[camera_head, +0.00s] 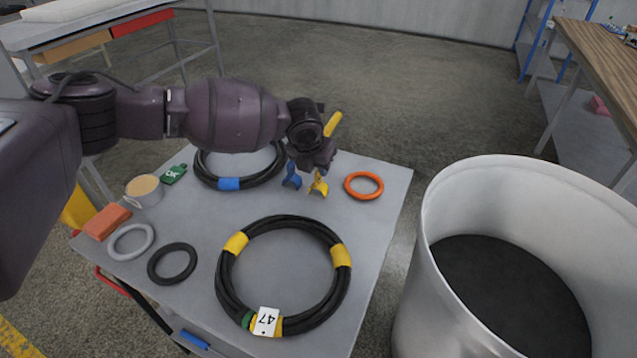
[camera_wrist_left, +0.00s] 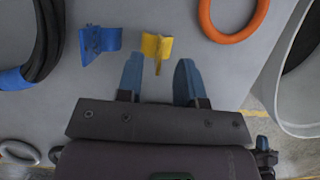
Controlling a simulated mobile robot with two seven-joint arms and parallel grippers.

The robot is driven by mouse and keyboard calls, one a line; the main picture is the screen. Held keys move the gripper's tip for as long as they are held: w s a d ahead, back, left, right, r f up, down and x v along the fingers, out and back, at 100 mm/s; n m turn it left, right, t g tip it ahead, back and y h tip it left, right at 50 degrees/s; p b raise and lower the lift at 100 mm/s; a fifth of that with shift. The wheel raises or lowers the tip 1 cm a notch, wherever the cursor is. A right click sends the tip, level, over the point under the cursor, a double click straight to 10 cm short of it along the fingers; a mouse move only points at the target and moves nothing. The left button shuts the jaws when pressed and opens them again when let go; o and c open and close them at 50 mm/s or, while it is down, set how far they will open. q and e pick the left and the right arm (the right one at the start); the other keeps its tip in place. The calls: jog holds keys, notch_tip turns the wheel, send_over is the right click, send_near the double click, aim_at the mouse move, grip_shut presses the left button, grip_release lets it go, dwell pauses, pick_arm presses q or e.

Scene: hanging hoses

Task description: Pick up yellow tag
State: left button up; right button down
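The yellow tag (camera_head: 319,184) is a small folded piece on the grey table, just below my left gripper (camera_head: 316,163) in the head view. In the left wrist view the yellow tag (camera_wrist_left: 157,48) lies just ahead of the open fingers of my left gripper (camera_wrist_left: 159,80), roughly in line with the gap between them. The fingers are apart and nothing is held. A similar blue tag (camera_head: 291,177) is beside it to the left, also in the left wrist view (camera_wrist_left: 100,42). My right gripper is not in view.
An orange ring (camera_head: 363,186) lies right of the yellow tag. A black hose coil with blue tape (camera_head: 229,184) is to the left, and a yellow-taped coil (camera_head: 341,256) is in front. A large white bin (camera_head: 440,290) stands at the table's right.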

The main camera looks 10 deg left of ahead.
aim_at(318, 182)
pick_arm(q)
jog(key=shift+x, duration=1.55)
grip_shut()
